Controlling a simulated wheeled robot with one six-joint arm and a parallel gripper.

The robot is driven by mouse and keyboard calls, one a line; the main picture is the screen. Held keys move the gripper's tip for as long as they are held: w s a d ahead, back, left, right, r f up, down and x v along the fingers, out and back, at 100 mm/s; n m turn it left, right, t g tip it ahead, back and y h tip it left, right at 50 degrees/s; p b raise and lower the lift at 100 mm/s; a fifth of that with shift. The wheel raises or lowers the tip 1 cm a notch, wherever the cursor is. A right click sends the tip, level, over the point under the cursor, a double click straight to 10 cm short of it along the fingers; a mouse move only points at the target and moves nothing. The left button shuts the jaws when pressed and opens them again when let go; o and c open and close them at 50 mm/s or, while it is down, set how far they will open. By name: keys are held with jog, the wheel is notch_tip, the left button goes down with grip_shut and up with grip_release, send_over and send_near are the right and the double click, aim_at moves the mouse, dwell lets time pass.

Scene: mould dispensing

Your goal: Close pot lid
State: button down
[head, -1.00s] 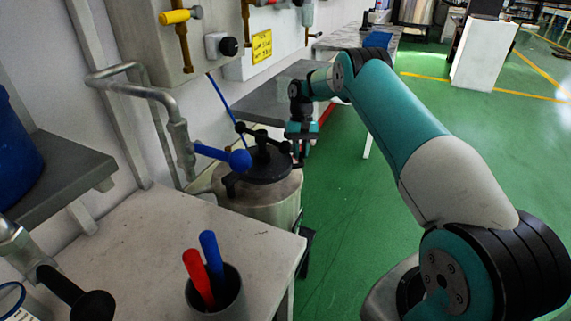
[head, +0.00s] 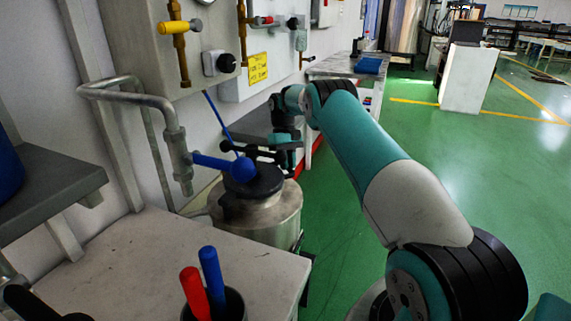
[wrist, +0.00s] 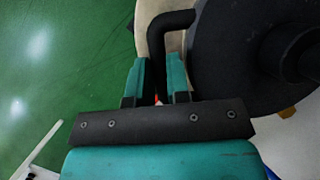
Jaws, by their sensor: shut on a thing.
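The pot (head: 262,220) is a metal cylinder just behind the white table, in the middle of the head view. Its black lid (head: 262,187) is on its top, with a black crossbar above it. In the wrist view the round black lid (wrist: 225,65) fills the upper right, over the pale pot rim (wrist: 150,12). A bent black lid handle (wrist: 157,38) runs down between my fingers. My gripper (wrist: 158,82) is shut on this handle, beside the lid. In the head view my gripper (head: 287,148) is at the far right side of the lid, partly hidden.
The white table (head: 150,262) holds a dark cup (head: 232,300) with red and blue sticks. Wall boxes stand behind. Green floor (head: 335,215) is open on the right.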

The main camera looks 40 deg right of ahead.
jog(key=shift+w+a, duration=0.1)
jog(key=shift+w, duration=0.15)
jog(key=c, duration=1.4)
grip_release()
